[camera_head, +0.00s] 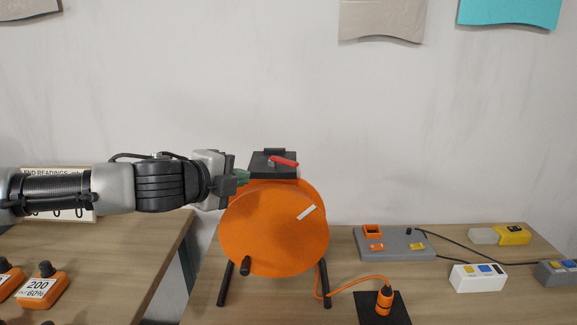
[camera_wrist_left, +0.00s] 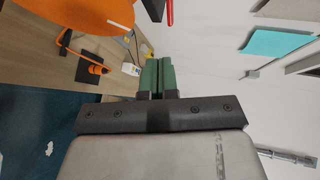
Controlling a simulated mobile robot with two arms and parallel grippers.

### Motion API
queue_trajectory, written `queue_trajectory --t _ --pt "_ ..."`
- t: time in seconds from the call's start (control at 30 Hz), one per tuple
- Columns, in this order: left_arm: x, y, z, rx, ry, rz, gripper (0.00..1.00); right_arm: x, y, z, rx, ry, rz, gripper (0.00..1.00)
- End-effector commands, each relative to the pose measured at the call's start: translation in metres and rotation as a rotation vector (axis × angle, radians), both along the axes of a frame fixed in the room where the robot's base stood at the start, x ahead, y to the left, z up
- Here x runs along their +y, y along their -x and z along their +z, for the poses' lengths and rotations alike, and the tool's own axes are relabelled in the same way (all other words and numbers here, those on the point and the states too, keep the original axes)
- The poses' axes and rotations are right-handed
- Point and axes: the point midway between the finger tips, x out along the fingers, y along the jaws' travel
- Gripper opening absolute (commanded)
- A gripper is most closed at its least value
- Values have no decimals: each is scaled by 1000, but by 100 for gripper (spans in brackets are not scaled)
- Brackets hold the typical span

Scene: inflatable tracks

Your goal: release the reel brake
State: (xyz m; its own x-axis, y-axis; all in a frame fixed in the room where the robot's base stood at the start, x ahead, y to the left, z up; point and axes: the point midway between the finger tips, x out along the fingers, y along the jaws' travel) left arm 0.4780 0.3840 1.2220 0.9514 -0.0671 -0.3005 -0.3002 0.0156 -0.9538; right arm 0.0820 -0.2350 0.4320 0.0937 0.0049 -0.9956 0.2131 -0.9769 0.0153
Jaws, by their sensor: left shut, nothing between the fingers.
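The orange cable reel (camera_head: 272,235) stands on dark legs on the wooden table. On its top is a black block with the red brake lever (camera_head: 285,161), which points right and slightly down. My left gripper (camera_head: 243,177) is at the left side of the black block, close to it; I cannot tell whether it touches. In the left wrist view, its green fingers (camera_wrist_left: 157,76) are together with nothing between them. The red lever (camera_wrist_left: 169,12) and the orange disc (camera_wrist_left: 95,12) show at the top of that view. My right gripper is not in view.
An orange plug (camera_head: 384,299) stands on a black plate, joined by an orange cable. To the right are a grey panel (camera_head: 395,250), a white box (camera_head: 477,278) and a yellow device (camera_head: 512,235). Orange weights (camera_head: 42,291) sit on the left table. A gap separates the tables.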

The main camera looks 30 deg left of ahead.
Motion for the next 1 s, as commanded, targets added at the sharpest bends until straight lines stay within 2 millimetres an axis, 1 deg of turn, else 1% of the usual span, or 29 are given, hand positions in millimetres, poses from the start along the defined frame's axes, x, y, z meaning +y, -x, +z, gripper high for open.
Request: queue_trajectory --t 0.1,0.27,0.4,0.47,0.6,0.83,1.0 --pt "-1 -2 3 0 -7 -5 0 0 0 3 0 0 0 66" --pt "-3 -13 0 1 -3 -9 0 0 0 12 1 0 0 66" --pt "-1 -24 -4 3 2 1 0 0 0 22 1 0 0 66" --pt "0 -27 -2 -6 4 3 0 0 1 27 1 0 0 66" --pt "2 -34 -3 -10 4 7 0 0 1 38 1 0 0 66" --pt "-4 -48 -8 -4 2 -2 0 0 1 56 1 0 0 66" --pt "-5 -69 -15 -5 3 0 0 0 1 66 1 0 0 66"
